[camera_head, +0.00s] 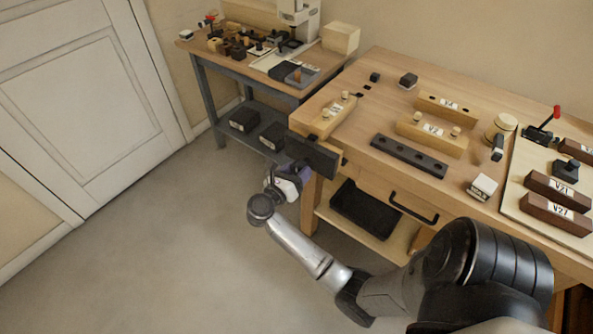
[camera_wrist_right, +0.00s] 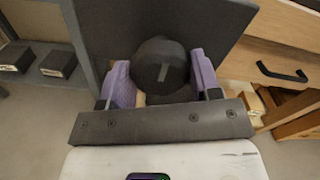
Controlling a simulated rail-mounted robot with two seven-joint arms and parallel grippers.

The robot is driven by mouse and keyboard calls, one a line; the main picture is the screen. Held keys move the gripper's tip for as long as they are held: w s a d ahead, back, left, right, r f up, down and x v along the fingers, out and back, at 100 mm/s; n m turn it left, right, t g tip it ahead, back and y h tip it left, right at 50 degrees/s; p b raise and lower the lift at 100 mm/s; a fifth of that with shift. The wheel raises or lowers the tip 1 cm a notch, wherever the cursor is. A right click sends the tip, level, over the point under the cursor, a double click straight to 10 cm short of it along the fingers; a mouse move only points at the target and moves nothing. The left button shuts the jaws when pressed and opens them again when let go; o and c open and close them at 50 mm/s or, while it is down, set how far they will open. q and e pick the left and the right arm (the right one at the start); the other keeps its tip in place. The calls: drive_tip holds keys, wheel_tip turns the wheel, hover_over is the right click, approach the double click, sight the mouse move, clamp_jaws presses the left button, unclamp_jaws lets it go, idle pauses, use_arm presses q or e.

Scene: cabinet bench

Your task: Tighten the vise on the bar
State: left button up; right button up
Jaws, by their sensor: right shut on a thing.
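The vise (camera_head: 312,157) is at the left end of the wooden bench, and its dark jaw plate stands upright facing the floor side. In the right wrist view the plate (camera_wrist_right: 205,22) fills the top middle, with a round dark knob (camera_wrist_right: 160,66) in front of it. My right gripper (camera_head: 288,182) is at the vise's outer face, with its purple fingers on either side of the knob, shut on it; it also shows in the right wrist view (camera_wrist_right: 162,78). I cannot make out a bar between the jaw and the bench. My left gripper is not in view.
A wooden block with pegs (camera_head: 333,116) lies on the bench by the vise. A dark bar with holes (camera_head: 409,156) and labelled blocks (camera_head: 432,133) lie farther right. A drawer handle (camera_head: 413,208) sticks out below. A second table (camera_head: 262,80) stands behind; the floor at left is clear.

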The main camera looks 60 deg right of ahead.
drive_tip(key=shift+f+m+b, duration=0.15)
drive_tip(key=shift+m+b, duration=0.65)
drive_tip(key=shift+b, duration=0.6)
drive_tip(key=shift+m+b, duration=0.9)
drive_tip(key=shift+b, duration=0.8)
drive_tip(key=shift+m, duration=0.3)
drive_tip(key=shift+b, duration=0.6)
drive_tip(key=shift+m+b, duration=0.9)
drive_tip(key=shift+b, duration=0.3)
drive_tip(key=shift+d+m+b, duration=0.1)
drive_tip(key=shift+m+b, duration=0.8)
drive_tip(key=shift+b, duration=0.65)
